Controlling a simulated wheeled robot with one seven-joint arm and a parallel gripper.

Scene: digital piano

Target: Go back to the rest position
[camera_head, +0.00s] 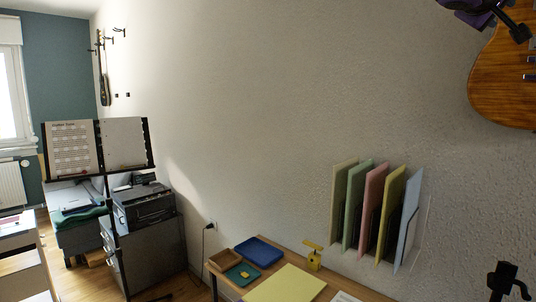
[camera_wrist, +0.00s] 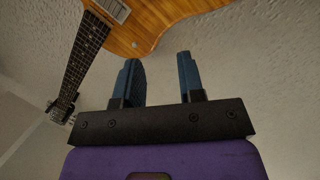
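My gripper (camera_wrist: 158,57) shows in the wrist view with its two blue fingers apart and nothing between them. It is open and empty. An orange-brown wooden guitar (camera_wrist: 165,20) is beyond the fingertips, with its dark neck running down to the left. I cannot tell the exact gap between the fingers and the guitar, but no contact shows. In the head view the guitar's body (camera_head: 505,85) hangs on the wall at the upper right. A purple and black part of my arm shows at the top right edge there. The fingers are not clearly seen in that view.
A wooden desk (camera_head: 228,286) stands below, with a blue tray (camera_head: 258,251) and a yellow sheet (camera_head: 287,284). A wall rack holds coloured folders (camera_head: 373,207). A grey cabinet (camera_head: 156,250) and a music stand (camera_head: 97,146) are at left. The middle wall is bare.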

